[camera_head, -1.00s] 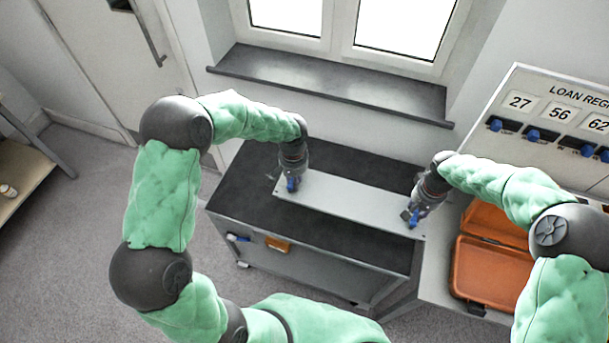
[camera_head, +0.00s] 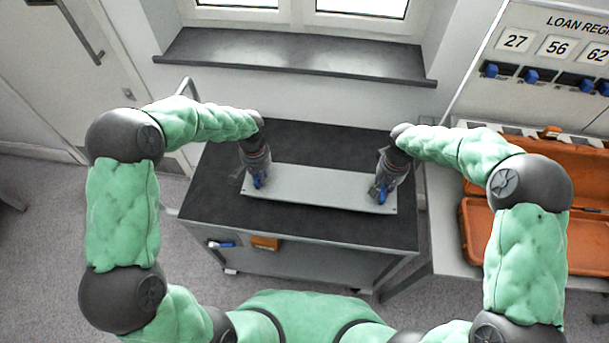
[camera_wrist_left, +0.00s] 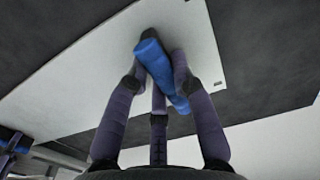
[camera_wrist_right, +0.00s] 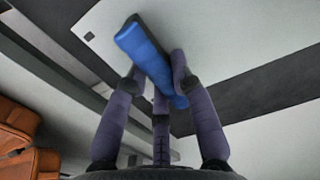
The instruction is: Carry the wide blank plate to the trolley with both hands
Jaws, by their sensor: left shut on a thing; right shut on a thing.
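The wide blank plate (camera_head: 320,187) is a long light-grey sheet with a blue grip near each end. It lies level above the dark top of the trolley (camera_head: 215,175), within its outline; I cannot tell whether it touches. My left gripper (camera_head: 258,180) is shut on the left blue grip, which shows in the left wrist view (camera_wrist_left: 155,65). My right gripper (camera_head: 381,192) is shut on the right blue grip, seen in the right wrist view (camera_wrist_right: 145,48). The plate also fills much of the left wrist view (camera_wrist_left: 90,75).
An open orange case (camera_head: 490,235) lies on the bench at the right, below a board (camera_head: 550,45) with numbers and blue items. A dark window sill (camera_head: 290,58) is behind the trolley. Bare trolley top shows around the plate.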

